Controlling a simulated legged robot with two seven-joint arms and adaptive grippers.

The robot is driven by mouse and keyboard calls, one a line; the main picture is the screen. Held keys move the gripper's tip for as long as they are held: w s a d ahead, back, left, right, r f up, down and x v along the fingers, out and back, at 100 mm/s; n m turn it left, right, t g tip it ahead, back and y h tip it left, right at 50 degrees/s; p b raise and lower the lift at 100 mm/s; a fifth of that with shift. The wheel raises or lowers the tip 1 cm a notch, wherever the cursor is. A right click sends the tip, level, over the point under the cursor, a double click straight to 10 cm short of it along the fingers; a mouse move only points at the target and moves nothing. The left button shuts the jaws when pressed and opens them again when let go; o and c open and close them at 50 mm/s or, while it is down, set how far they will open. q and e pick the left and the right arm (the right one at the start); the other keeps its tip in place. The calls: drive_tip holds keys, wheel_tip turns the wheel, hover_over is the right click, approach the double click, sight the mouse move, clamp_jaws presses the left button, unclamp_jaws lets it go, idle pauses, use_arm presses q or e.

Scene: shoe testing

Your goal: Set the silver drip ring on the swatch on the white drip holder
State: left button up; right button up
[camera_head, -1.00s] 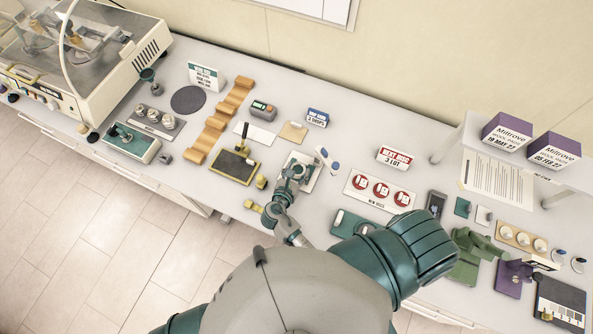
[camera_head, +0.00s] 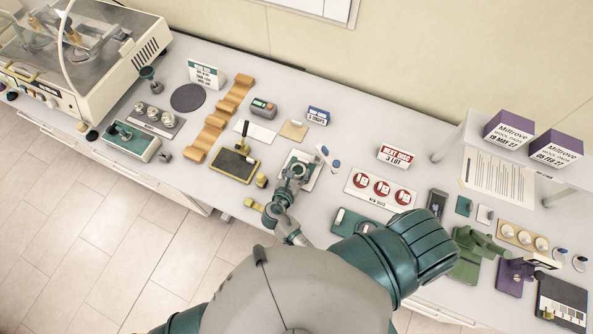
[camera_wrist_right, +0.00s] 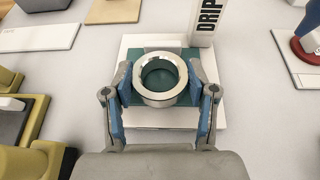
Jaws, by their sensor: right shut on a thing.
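The silver drip ring (camera_wrist_right: 160,78) sits between the blue-padded fingers of my right gripper (camera_wrist_right: 162,98) in the right wrist view, gripped from both sides. A green swatch (camera_wrist_right: 183,58) lies directly below and around the ring. The white drip holder (camera_wrist_right: 209,118) is a flat white base under the swatch, with an upright post marked "DRIP" (camera_wrist_right: 208,18) at its back. I cannot tell if the ring touches the swatch. In the head view, my right gripper (camera_head: 296,172) is over the holder (camera_head: 310,180) and hides the ring. My left gripper is not in view.
A black pad on a yellow-edged tray (camera_head: 235,165) and small yellow blocks (camera_head: 262,180) lie left of the holder. A panel with red discs (camera_head: 381,188) lies to its right. A tan mat (camera_head: 293,131) lies behind.

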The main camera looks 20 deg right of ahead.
drive_tip(key=shift+f, duration=0.1)
drive_tip(key=o, duration=1.3)
drive_tip(key=v, duration=0.7)
drive_tip(key=shift+s+a, duration=0.2)
drive_tip(key=shift+a, duration=0.1)
